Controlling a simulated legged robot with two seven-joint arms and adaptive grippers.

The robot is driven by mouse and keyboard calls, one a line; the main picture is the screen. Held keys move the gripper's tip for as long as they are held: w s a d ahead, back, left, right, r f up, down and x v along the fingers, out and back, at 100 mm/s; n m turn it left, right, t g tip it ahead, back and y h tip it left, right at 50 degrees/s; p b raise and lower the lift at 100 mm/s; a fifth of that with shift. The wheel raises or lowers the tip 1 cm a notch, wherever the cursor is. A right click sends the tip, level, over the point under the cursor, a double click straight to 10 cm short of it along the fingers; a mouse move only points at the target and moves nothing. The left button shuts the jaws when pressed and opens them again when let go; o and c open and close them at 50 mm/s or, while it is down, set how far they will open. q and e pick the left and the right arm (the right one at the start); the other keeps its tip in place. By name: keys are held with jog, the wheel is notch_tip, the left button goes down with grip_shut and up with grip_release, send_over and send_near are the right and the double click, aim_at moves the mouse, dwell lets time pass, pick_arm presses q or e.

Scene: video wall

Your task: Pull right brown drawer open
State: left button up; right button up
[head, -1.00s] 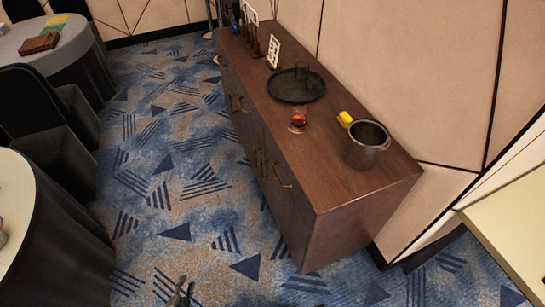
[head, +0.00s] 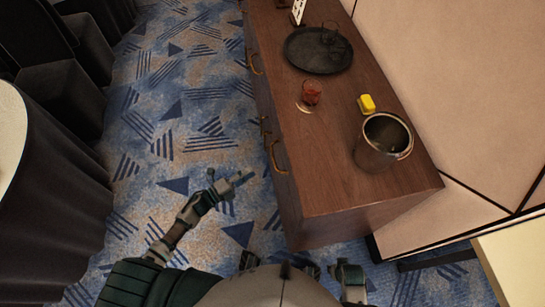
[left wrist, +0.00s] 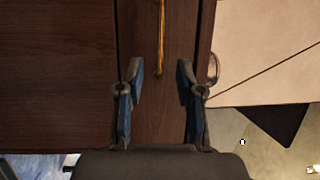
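The brown sideboard (head: 335,210) has brass handles along its front. The right drawer's curved brass handle (head: 277,157) is at the near end, and the drawer looks closed. My left gripper (head: 236,184) is over the carpet, left of this handle and apart from it. In the left wrist view my left gripper (left wrist: 160,88) is open, with its two fingers spread and nothing between them. There, a brass handle (left wrist: 161,38) stands on a narrow brown front (left wrist: 180,30), ahead of the fingers.
On the sideboard are a black round tray (head: 318,50), a red glass (head: 312,91), a yellow block (head: 367,103) and a metal bucket (head: 383,143). A dark-clothed table (head: 55,205) is at left. Patterned carpet (head: 185,110) lies clear between.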

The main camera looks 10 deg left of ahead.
aim_at(274, 159)
pick_arm(q)
jog(key=x, duration=0.7)
jog(key=s+d+x, duration=0.1)
jog(key=x, duration=0.3)
jog(key=shift+w, duration=0.25)
jog(key=shift+a, duration=0.55)
jog(key=shift+d, duration=0.1)
jog(key=c, duration=0.6)
jog(key=shift+d, duration=0.35)
grip_shut()
